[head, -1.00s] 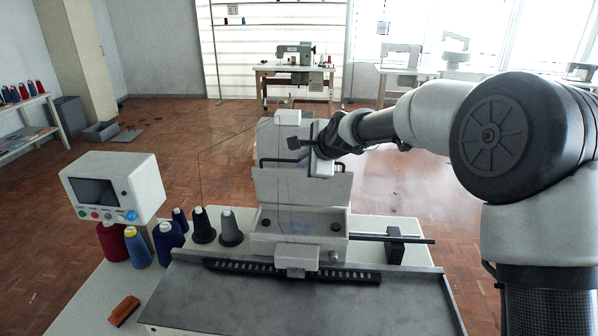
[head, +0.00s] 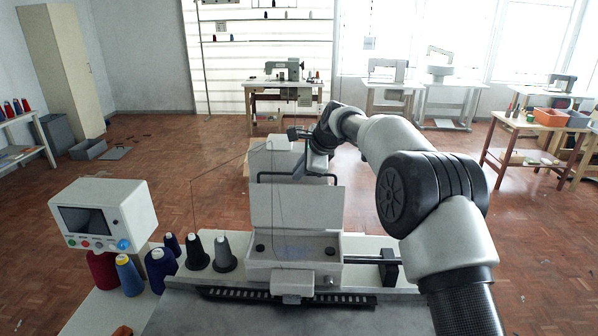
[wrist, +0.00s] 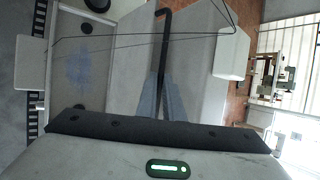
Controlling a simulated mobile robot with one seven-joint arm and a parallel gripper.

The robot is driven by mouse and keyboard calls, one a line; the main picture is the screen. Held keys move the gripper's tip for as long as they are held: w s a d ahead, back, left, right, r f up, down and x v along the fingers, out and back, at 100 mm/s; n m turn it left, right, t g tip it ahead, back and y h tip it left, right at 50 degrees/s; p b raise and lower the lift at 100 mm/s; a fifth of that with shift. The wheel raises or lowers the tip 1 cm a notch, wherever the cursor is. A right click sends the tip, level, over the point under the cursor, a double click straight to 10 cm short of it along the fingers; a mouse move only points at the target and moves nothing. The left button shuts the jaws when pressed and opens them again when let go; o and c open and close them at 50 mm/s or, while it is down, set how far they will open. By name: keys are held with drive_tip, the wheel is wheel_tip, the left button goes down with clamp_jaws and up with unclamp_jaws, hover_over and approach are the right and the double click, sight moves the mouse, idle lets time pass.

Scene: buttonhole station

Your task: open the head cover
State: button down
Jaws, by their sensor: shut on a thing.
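The head cover (head: 297,208) is a pale flap standing raised at the back of the white machine head in the head view. It also shows in the wrist view (wrist: 128,70). A dark bar handle (head: 270,178) runs along its upper edge. My gripper (head: 306,168) is at the right part of this handle. In the wrist view the fingers (wrist: 160,100) are shut on the handle (wrist: 165,45), whose far end bends over. The shallow inside of the head (head: 295,247) is exposed below the flap, with a bluish patch on it.
A control box with screen (head: 103,215) and several thread cones (head: 223,254) stand left of the head. Thin thread wires (head: 192,205) rise beside it. A dark rail (head: 372,260) sticks out to the right. A grey work plate (head: 290,318) lies in front.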

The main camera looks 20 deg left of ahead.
drive_tip(key=shift+w+r, duration=0.1)
drive_tip(key=shift+r, duration=0.05)
drive_tip(key=c, duration=2.2)
unclamp_jaws()
drive_tip(key=b+v, duration=0.2)
drive_tip(key=v, duration=1.5)
drive_tip(key=shift+r, duration=0.2)
